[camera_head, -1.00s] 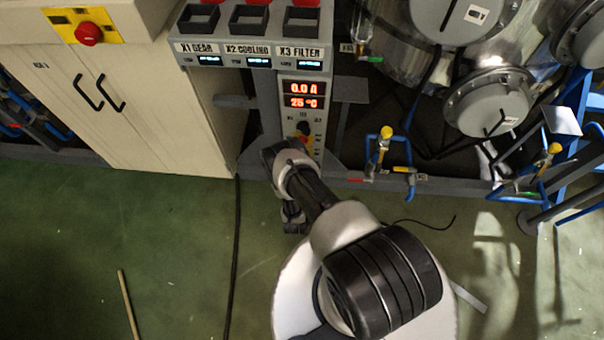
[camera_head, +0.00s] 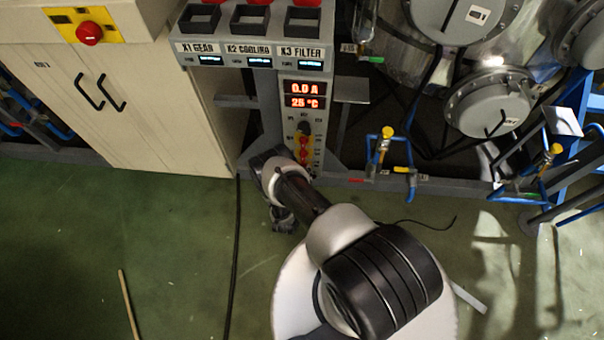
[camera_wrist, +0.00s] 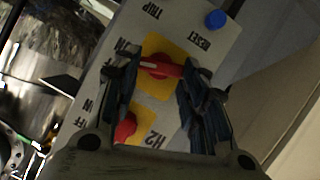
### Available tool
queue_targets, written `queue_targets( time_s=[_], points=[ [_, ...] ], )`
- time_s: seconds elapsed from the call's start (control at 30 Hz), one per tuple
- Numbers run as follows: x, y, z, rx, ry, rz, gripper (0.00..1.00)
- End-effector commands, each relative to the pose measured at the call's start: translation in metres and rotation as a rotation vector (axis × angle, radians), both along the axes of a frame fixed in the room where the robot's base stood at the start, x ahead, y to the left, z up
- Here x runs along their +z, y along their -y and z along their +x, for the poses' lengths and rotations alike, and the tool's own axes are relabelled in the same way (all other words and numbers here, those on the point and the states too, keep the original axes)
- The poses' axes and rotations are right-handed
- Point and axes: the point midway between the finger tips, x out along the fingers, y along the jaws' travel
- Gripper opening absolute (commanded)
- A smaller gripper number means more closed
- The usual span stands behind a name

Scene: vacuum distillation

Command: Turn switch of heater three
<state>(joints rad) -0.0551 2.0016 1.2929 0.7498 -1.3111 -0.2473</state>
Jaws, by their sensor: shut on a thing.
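In the wrist view, my gripper (camera_wrist: 160,82) is shut on a red rotary switch (camera_wrist: 162,68) on a yellow plate. One finger is at each side of it. Its heater label does not show; TRIP and RESET are printed near it. Another red switch (camera_wrist: 126,127), beside the mark H2, lies below and left, partly covered by the left finger. In the head view, red switches on yellow plates (camera_head: 303,152) run down the narrow grey control panel (camera_head: 318,118). My arm hides the fingertips there.
A blue button (camera_wrist: 215,19) sits beside RESET. Red displays (camera_head: 303,95) read 0.0 A and 25 °C. A beige cabinet (camera_head: 140,120) stands left. Blue pipes with yellow-handled valves (camera_head: 388,150) are right of the panel. A black cable (camera_head: 235,260) lies on the green floor.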

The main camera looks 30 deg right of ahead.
Motion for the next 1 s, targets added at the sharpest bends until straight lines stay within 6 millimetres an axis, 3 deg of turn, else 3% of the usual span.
queue_targets(
  time_s=[0.43, 1.0],
  points=[
    [-0.0025, -0.0033, 0.0015, 0.0, -0.151, -0.223, 0.16],
    [-0.0026, -0.0038, 0.0023, 0.001, -0.184, -0.272, 0.16]
  ],
)
